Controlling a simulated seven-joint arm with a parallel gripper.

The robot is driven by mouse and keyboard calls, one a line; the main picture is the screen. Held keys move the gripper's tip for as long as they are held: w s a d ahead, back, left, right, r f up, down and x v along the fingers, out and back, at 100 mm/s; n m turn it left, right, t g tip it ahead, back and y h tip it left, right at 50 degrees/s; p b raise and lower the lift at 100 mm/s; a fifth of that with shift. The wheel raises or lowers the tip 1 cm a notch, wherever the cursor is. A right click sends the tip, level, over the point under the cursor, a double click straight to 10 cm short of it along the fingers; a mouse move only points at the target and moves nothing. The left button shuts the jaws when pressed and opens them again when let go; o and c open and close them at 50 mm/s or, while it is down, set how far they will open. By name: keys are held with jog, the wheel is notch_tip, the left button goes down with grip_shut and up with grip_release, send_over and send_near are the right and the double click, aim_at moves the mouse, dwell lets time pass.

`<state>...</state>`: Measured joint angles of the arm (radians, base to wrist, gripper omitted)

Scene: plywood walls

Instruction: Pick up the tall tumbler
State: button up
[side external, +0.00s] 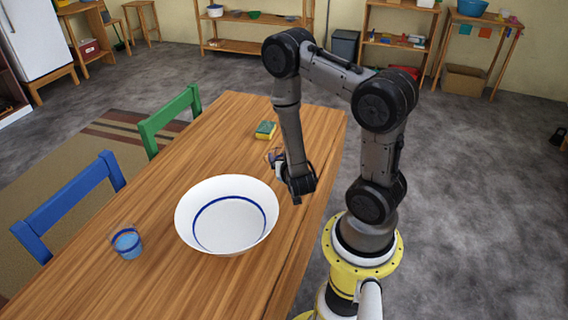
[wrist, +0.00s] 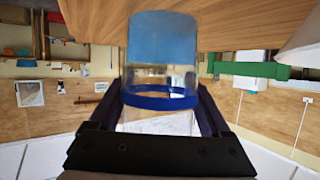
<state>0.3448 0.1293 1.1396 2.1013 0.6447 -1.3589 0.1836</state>
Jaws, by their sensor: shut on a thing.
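A clear tumbler with a blue lower part and a dark blue band (wrist: 162,40) fills the middle of the wrist view, between my two fingers. My gripper (wrist: 162,98) is shut on it near the banded end. In the side view my gripper (side external: 281,167) is low over the table's right side, beyond the white bowl. There the tumbler (side external: 273,155) is mostly hidden behind the gripper. Whether it touches the table is hard to tell.
A large white bowl with a blue ring (side external: 228,190) stands close to my gripper. A second blue glass (side external: 127,243) stands at the left of the wooden table (side external: 175,205). Green (side external: 170,118) and blue (side external: 68,205) chairs line the left edge.

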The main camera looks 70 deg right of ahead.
jog(key=r, duration=0.5)
jog(key=shift+w+a+r, duration=0.15)
jog(key=shift+w+a, duration=0.05)
jog(key=shift+w, duration=0.2)
jog(key=w+a+n+t+y, duration=0.2)
jog(key=a+n, duration=0.1)
jog(key=w+a+n+t+y, duration=0.2)
jog(key=w+y, duration=0.1)
jog(key=w+a+f+n+t+y, duration=0.1)
jog(key=w+a+n+y, duration=0.1)
jog(key=a+n+y, duration=0.1)
jog(key=shift+w+a+n+t, duration=0.15)
jog(key=shift+a+n+t, duration=0.15)
jog(key=shift+t, duration=0.1)
jog(key=shift+a+r+n+y, duration=0.1)
jog(key=shift+a+n+y, duration=0.15)
jog(key=shift+n+y, duration=0.15)
jog(key=shift+s+d, duration=0.45)
jog(key=shift+d, duration=0.3)
jog(key=shift+a+r+h, duration=0.1)
jog(key=shift+a+h, duration=0.05)
jog(key=shift+h, duration=0.25)
